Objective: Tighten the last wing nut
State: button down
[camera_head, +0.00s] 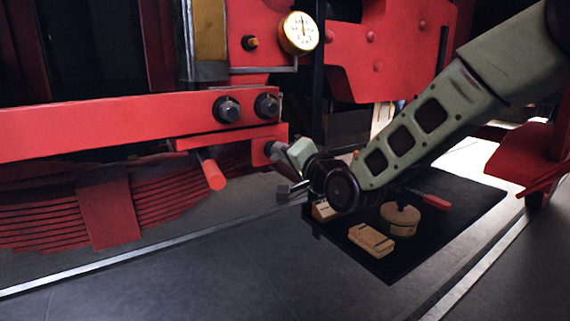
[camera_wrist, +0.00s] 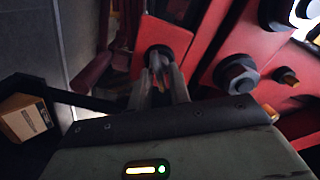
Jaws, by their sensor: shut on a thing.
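My gripper (camera_wrist: 163,76) is at a small red bracket (camera_wrist: 150,35) in the wrist view. Its two fingers are shut on a small metal piece, which looks like the wing nut (camera_wrist: 157,62), in front of a dark round fitting on the bracket. The fingers hide much of the nut, so its wings cannot be made out clearly. In the head view my gripper (camera_head: 275,151) reaches left to the red bracket (camera_head: 259,153) below the long red beam. The nut is too small and hidden to tell there.
Two dark hex bolts (camera_head: 227,109) sit on the red beam (camera_head: 100,125) just above. A red rod (camera_head: 211,170) sticks out at left. Below my arm, a black mat (camera_head: 388,267) holds wooden blocks (camera_head: 371,239), a round wooden piece (camera_head: 400,218) and a red-handled tool (camera_head: 432,201). A gauge (camera_head: 299,33) is above.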

jog(key=m+b, duration=0.1)
jog(key=m, duration=0.3)
jog(key=shift+f+m+b, duration=0.1)
jog(key=shift+m+b, duration=0.3)
dwell(1.0)
jog(key=c, duration=1.6)
grip_release()
jog(key=shift+o, duration=0.2)
jog(key=shift+d, duration=0.1)
jog(key=b+v, duration=0.1)
jog(key=v, duration=1.6)
jog(key=shift+o, duration=0.3)
jog(key=shift+s+d, duration=0.1)
jog(key=shift+d, duration=0.05)
